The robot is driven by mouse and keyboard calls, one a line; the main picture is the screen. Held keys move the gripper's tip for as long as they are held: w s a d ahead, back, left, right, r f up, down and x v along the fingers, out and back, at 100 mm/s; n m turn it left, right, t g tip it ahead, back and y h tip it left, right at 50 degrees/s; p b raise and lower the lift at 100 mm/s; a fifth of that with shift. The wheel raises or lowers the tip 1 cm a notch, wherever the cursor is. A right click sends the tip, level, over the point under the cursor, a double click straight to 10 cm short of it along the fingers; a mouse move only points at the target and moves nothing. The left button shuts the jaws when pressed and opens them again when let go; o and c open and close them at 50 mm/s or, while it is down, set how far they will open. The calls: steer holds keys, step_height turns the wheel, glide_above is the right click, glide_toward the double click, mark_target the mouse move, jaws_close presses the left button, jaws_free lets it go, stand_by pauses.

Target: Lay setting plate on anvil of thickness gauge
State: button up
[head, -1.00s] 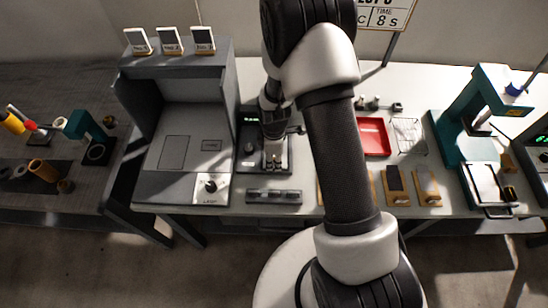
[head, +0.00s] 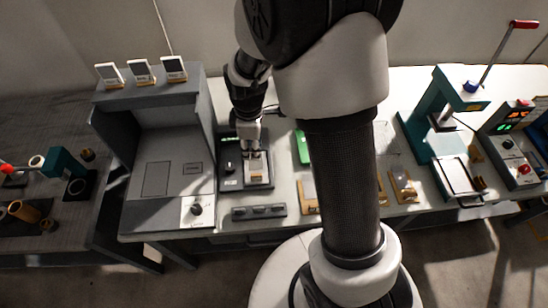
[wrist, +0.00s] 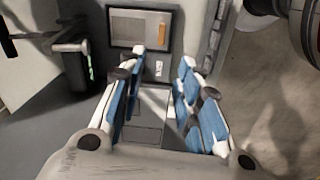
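The thickness gauge (head: 228,182) appears to be the dark unit left of centre on the bench in the head view. My gripper (head: 255,160) is over its base. In the wrist view my gripper (wrist: 161,66) is open, its blue-padded fingers apart, with no held part visible between the tips. A dark-framed rectangle (wrist: 130,25) with a grey face lies just beyond the tips, and a small orange-tan piece (wrist: 162,33) is at its right side. I cannot tell which piece is the setting plate. The anvil is not clearly visible.
A grey open cabinet (head: 205,115) stands left of the gauge. A strip with dark pieces (head: 258,211) lies in front of it. A green item (head: 303,147) is to its right. A teal press (head: 418,128) stands farther right. My arm hides the bench middle.

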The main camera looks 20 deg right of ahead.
steer(key=s+r+m+t, duration=0.4)
steer(key=s+r+m, duration=0.8)
steer(key=s+r, duration=0.9)
steer(key=shift+r+m, duration=0.4)
steer(key=shift+w, duration=0.1)
